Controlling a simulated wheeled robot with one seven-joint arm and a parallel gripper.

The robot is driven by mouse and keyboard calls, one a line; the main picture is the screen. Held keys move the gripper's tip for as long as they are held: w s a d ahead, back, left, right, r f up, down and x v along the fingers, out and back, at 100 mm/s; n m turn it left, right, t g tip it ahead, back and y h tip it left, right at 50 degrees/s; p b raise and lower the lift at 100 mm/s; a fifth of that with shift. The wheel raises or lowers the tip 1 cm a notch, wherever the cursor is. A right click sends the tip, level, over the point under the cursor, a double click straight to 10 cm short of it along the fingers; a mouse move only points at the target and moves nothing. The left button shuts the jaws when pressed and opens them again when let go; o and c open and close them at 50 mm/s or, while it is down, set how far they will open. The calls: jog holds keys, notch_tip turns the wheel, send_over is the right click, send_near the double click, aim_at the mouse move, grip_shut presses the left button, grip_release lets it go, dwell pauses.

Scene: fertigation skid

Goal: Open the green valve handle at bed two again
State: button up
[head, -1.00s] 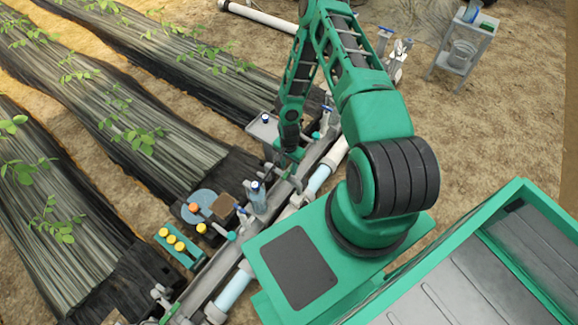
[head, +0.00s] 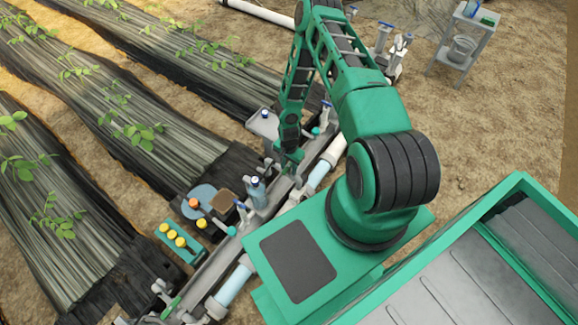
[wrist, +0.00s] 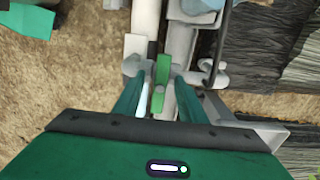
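A green valve handle (wrist: 162,72) shows in the wrist view, lying lengthwise along the picture between my two fingers. A small grey pivot shows at its near end. My gripper (wrist: 158,88) is open, with one finger on each side of the handle and a visible gap on both sides. In the head view my gripper (head: 290,160) points down at the pipe line beside the middle bed's end. There the handle is hidden or too small to tell apart from my fingers.
A grey pipe manifold (head: 215,265) runs past the bed ends. A shelf (head: 463,45) stands at back right.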

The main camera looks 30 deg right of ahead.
jog(key=shift+s+f, duration=0.15)
jog(key=shift+f, duration=0.2)
jog(key=shift+s+r, duration=0.1)
dwell(0.3)
